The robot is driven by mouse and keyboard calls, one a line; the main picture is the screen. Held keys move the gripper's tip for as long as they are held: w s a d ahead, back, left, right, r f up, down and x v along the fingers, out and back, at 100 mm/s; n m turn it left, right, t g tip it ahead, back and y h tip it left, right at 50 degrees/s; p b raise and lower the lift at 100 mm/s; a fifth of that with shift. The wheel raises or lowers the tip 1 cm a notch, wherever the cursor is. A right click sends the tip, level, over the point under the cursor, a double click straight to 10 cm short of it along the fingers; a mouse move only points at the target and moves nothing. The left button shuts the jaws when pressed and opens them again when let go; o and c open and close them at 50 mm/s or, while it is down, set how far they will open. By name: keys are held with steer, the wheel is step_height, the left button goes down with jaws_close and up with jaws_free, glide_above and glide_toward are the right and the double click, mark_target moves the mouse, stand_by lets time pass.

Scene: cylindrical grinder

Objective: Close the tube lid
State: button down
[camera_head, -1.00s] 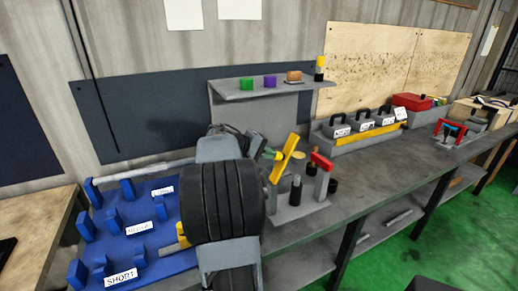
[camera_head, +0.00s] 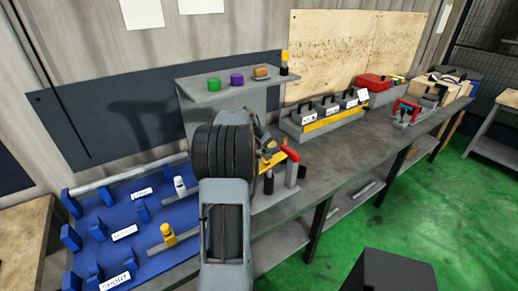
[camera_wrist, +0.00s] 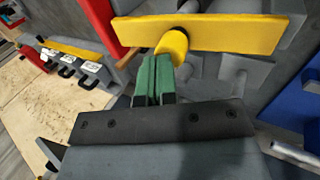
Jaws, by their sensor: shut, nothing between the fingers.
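A long yellow flat bar, which looks like the lid, (camera_wrist: 225,33) crosses the top of the wrist view. A short yellow cylinder (camera_wrist: 173,46) stands out from it. In the head view the bar (camera_head: 279,159) shows partly behind my arm, low over a grey fixture (camera_head: 275,200) on the bench. My gripper (camera_wrist: 155,62) has green fingers that are shut and empty. Their tips are at the yellow cylinder; I cannot tell whether they touch it. In the head view my arm hides part of the fixture, and the tube cannot be clearly made out.
A red-topped post (camera_head: 291,158) and a black cylinder (camera_head: 268,183) stand on the fixture. A blue rack (camera_head: 150,235) is at left. A shelf (camera_head: 205,93) with coloured pieces stands behind. The bench between is mostly clear.

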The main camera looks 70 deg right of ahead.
steer(key=shift+b+x, duration=0.45)
steer(key=shift+x, duration=0.7)
steer(key=shift+s+d, duration=0.1)
steer(key=shift+d, duration=0.05)
steer(key=shift+s+f, duration=0.1)
step_height(320, 180, up, 15)
steer(key=p, duration=0.2)
steer(key=shift+f, duration=0.25)
